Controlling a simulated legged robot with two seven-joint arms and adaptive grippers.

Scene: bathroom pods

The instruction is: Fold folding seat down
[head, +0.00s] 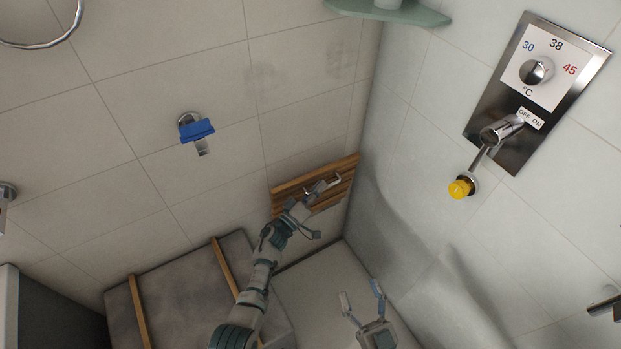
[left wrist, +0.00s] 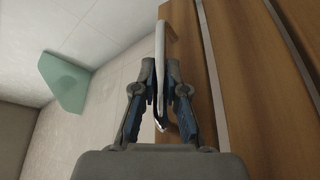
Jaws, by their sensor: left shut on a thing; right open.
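The folding seat (head: 345,171) is a panel of brown wooden slats. It appears folded up against the tiled wall near the corner. My left gripper (head: 308,202) is at the seat's front face, shut on its pale metal handle (head: 328,183). In the left wrist view, the handle (left wrist: 160,48) runs between the two fingers (left wrist: 161,80), beside the wooden slats (left wrist: 238,70). The gripper partly hides the seat's lower part in the head view. My right gripper (head: 361,294) is open and empty, lower and to the right, apart from the seat.
A steel shower panel (head: 493,128) with a yellow-tipped lever (head: 460,187) is on the right wall. A green corner shelf (head: 430,17) is above. A blue item (head: 196,131) hangs on a wall hook. A grey box with wooden strips (head: 185,288) stands lower left.

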